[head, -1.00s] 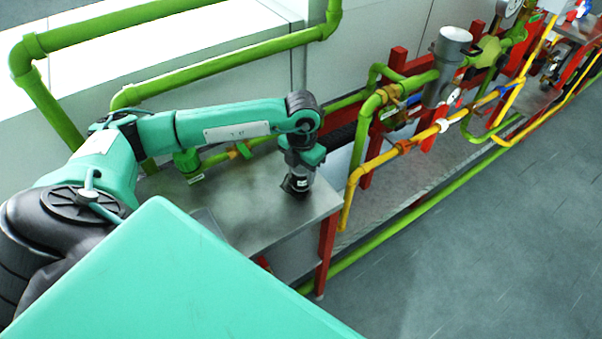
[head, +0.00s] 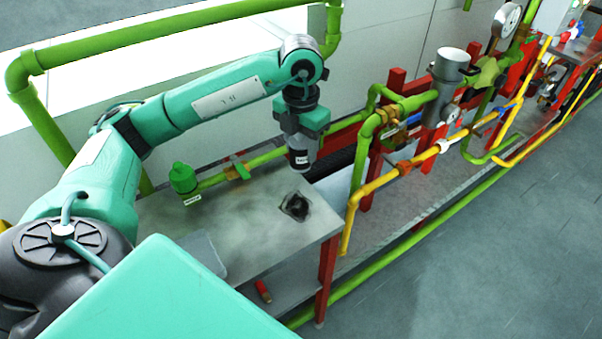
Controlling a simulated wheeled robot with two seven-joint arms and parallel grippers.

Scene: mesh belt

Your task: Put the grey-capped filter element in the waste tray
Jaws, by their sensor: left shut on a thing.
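My left gripper (head: 303,128) is shut on the grey-capped filter element (head: 300,151), a short grey cylinder with a dark band and a small white label. It hangs roughly upright, clear above the metal bench. Below it, a dark square-edged opening (head: 295,207) shows in the bench top. A flat grey panel or tray (head: 205,252) lies at the bench's near left edge, partly hidden by my own teal body; I cannot tell whether it is the waste tray. My right gripper is not in view.
A green-capped fitting (head: 183,178) stands on the bench's left side, joined to a green pipe. Red posts, yellow pipes (head: 375,187) and a grey canister (head: 447,80) crowd the right. A small red item (head: 263,291) lies below the bench top.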

